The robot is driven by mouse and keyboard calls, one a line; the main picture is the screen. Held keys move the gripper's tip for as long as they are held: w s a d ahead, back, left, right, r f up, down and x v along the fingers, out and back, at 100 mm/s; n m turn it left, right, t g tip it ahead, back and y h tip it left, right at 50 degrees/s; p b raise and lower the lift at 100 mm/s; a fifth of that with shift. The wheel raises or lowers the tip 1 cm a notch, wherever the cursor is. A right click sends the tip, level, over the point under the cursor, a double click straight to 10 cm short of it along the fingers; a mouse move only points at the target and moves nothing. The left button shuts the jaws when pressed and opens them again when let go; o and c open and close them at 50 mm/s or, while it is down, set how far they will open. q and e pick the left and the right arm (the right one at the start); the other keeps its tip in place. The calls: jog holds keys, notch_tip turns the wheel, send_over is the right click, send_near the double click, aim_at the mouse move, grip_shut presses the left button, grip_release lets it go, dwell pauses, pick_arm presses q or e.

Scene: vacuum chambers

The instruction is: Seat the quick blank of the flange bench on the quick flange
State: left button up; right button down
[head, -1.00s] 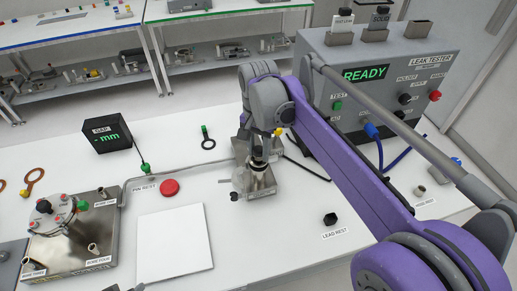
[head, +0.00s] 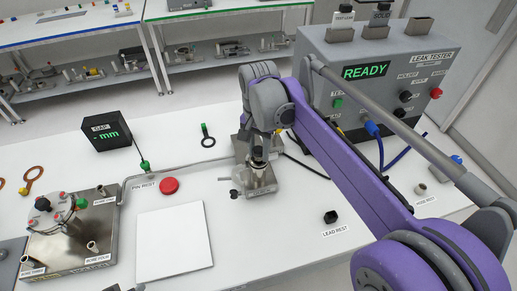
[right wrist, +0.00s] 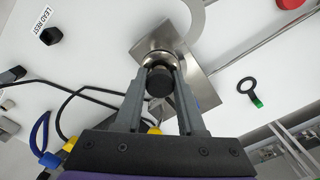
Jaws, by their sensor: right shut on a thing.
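The quick flange stands on a square steel block (head: 262,186) near the middle of the bench; the block also shows in the right wrist view (right wrist: 204,92). My right gripper (head: 258,158) is over this block. Its two fingers (right wrist: 159,92) are shut on the quick blank, whose black round knob (right wrist: 159,82) shows between them. A silver round rim (right wrist: 158,58) lies just beyond the knob. The blank is over the flange, but I cannot tell whether it is fully down on it. My left gripper is not in view.
A leak tester (head: 385,95) reading READY stands at the back right, with blue and dark cables in front. A gap display (head: 107,132), a red button (head: 169,185), a white square pad (head: 174,240) and a steel chamber fixture (head: 75,245) are to the left.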

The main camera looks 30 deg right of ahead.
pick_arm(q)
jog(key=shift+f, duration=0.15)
pick_arm(e)
jog(key=shift+f, duration=0.3)
jog(key=shift+c, duration=2.1)
grip_release()
jog(key=shift+r, duration=0.1)
jog(key=shift+r+p, duration=1.75)
jog(key=shift+r, duration=1.75)
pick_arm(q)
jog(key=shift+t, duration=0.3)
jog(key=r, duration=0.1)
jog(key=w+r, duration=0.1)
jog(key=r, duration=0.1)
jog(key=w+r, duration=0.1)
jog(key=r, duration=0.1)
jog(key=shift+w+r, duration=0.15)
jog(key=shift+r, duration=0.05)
pick_arm(e)
jog(key=shift+f, duration=0.1)
